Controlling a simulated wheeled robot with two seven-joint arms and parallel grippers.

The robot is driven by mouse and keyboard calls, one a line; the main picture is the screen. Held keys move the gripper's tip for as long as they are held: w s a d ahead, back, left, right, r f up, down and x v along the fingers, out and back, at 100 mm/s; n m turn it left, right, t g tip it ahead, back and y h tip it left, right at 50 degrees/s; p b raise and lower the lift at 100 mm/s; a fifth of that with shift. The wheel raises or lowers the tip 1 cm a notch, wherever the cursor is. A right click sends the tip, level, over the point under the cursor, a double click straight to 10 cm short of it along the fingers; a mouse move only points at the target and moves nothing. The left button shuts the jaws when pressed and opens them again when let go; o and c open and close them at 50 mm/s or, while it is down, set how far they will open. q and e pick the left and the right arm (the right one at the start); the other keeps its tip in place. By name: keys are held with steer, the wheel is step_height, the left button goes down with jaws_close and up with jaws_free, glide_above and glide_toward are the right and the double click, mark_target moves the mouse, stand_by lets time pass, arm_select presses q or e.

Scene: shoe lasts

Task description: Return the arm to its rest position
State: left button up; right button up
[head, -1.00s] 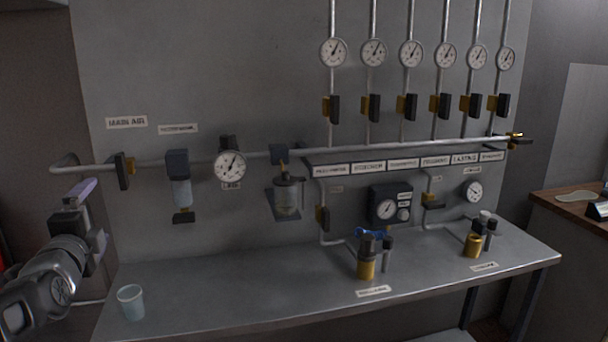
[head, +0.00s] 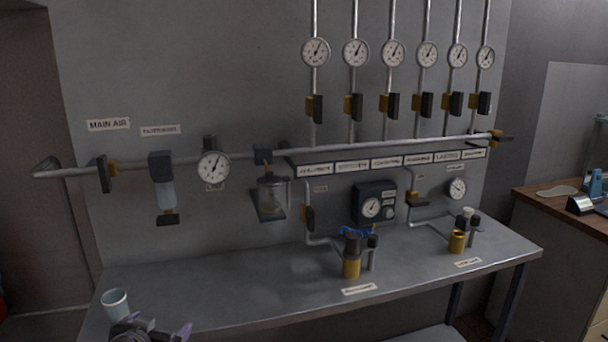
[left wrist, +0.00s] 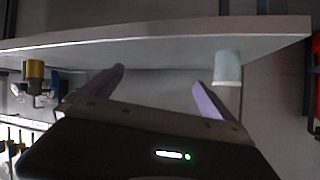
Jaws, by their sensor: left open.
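My left gripper (head: 158,331) shows at the bottom left of the head view, low in front of the bench's front edge and just right of the cup. Its two purple fingers are apart with nothing between them. The left wrist view also shows the open fingers (left wrist: 160,88), with the bench edge beyond them. My right gripper is in neither view.
A metal bench (head: 230,290) runs along the grey wall, with a pale cup (head: 115,303) at its left front corner. Brass fittings (head: 351,262) stand on it. The main air pipe (head: 230,157) carries valves and a gauge (head: 213,168). A wooden-topped counter (head: 545,200) is at right.

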arm_select(q)
steer(key=s+d+f+n+g+h, duration=0.1)
steer(key=s+d+f+g, duration=0.1)
steer(key=s+d+f, duration=0.45)
steer(key=s+d+f+n+g+h, duration=0.15)
steer(key=d+f, duration=0.25)
steer(key=f, duration=0.5)
steer(key=s+d+f+n+g+h, duration=0.1)
steer(key=s+d+f+g, duration=0.15)
steer(key=d+f, duration=0.35)
steer(key=s+d+f+g, duration=0.2)
steer(key=s+d+f, duration=0.1)
steer(key=s, duration=0.3)
steer(key=s+d+f+g+h, duration=0.1)
steer(key=s+d+f+g, duration=0.1)
steer(key=s+d+f, duration=0.2)
steer(key=s+d+f+g+h, duration=0.1)
steer(key=s+d+f, duration=0.2)
steer(key=s+f, duration=0.3)
steer(key=s+m, duration=0.1)
steer(key=s, duration=0.3)
steer(key=shift+s+d+f+g, duration=0.2)
steer(key=shift+d+g, duration=0.15)
steer(key=shift+g, duration=0.05)
